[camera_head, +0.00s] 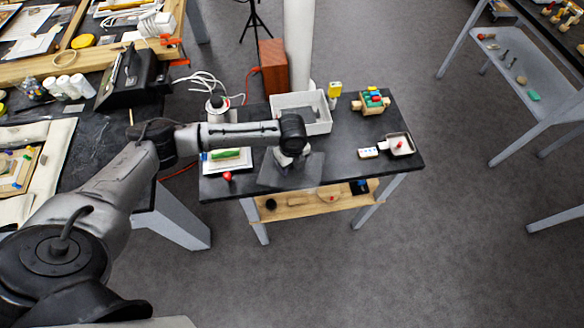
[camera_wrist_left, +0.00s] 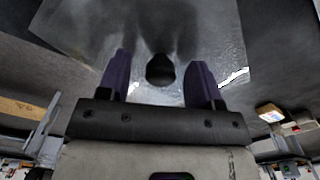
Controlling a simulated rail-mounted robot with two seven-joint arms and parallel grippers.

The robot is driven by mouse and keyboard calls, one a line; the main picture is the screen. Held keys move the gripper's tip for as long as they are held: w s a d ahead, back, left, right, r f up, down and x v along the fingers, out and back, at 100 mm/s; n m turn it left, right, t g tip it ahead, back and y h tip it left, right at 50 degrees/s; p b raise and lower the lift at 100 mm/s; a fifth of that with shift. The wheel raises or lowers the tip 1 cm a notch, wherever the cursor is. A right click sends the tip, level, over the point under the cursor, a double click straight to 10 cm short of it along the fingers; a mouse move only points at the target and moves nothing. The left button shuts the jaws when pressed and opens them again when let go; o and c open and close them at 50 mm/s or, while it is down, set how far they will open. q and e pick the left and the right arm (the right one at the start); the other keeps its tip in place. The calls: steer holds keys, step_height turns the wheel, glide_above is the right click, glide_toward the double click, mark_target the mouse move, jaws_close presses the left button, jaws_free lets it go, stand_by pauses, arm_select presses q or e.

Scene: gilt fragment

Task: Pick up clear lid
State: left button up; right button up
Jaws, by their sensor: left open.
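The clear lid (camera_head: 308,172) is a see-through greyish square near the front edge of the small dark table, partly hidden by my left gripper. In the left wrist view the lid (camera_wrist_left: 205,25) fills the top, and its black knob (camera_wrist_left: 160,69) shows between the fingers. My left gripper (camera_head: 285,169) points down over the lid's middle. In the left wrist view its purple fingers (camera_wrist_left: 160,76) are open, one on each side of the knob, with a gap visible on both sides. My right gripper is not in view.
On the small table (camera_head: 345,160) are a white bin (camera_head: 318,127) behind the lid, a white tray with a green object (camera_head: 226,154) at left, a red-topped piece (camera_head: 228,177), a small pan (camera_head: 399,144) and a block toy (camera_head: 372,102) at right. A wooden shelf (camera_head: 300,203) lies below.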

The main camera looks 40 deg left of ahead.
arm_select(q)
steer(key=shift+f, duration=0.25)
steer(key=c, duration=1)
